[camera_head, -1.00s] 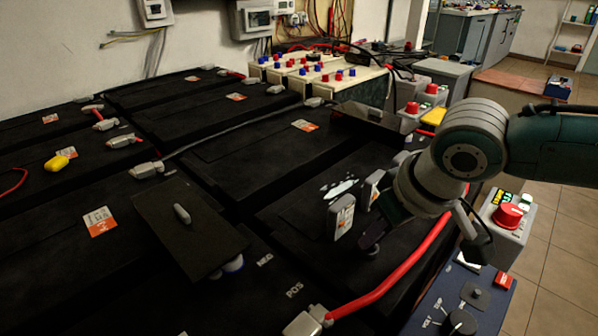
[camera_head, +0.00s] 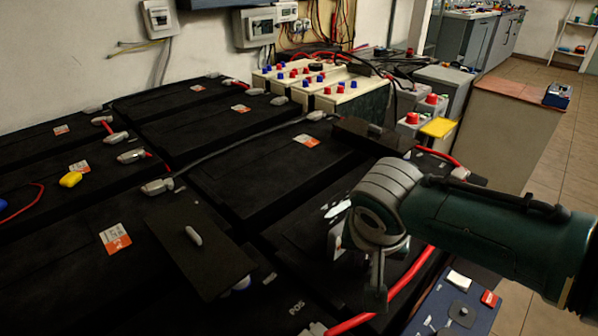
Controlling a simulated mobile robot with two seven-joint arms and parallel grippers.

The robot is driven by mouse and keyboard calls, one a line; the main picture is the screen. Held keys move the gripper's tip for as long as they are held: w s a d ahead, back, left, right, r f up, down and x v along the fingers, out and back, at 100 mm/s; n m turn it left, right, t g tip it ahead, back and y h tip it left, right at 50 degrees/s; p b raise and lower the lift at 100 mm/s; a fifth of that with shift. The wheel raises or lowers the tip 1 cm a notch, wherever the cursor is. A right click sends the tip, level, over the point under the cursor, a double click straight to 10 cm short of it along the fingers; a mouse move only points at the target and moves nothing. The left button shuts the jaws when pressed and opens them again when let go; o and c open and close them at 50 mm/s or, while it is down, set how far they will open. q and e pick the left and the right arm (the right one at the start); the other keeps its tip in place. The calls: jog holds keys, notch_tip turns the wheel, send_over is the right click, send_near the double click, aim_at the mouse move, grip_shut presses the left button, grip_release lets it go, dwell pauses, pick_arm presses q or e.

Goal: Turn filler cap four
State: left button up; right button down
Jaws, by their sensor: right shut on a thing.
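My right gripper (camera_head: 360,258) is low over the near right black battery (camera_head: 290,232), its wrist turned downward. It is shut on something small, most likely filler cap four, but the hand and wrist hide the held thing. A grey finger shows at the front of the hand, and a pale part with an orange mark shows at its left. A dark plate with a pale handle (camera_head: 198,240) lies tilted to the left, with a pale round part (camera_head: 241,283) partly under its edge. My left gripper is not in view.
A red cable (camera_head: 405,283) runs close by the hand. Cream batteries with red and blue caps (camera_head: 318,84) stand at the back. A dark block with a handle (camera_head: 372,137) lies beyond the hand.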

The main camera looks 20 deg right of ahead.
jog(key=m+g+b, duration=0.1)
jog(key=m, duration=0.2)
jog(key=shift+w+a+f+h, duration=0.1)
jog(key=shift+a+h, duration=0.05)
jog(key=shift+h, duration=0.25)
jog(key=shift+w+m+g+b, duration=0.1)
jog(key=shift+m+g+b, duration=0.3)
jog(key=shift+m, duration=0.9)
jog(key=shift+h, duration=0.3)
jog(key=c, duration=0.9)
grip_release()
jog(key=p+v, duration=0.5)
jog(key=v, duration=0.5)
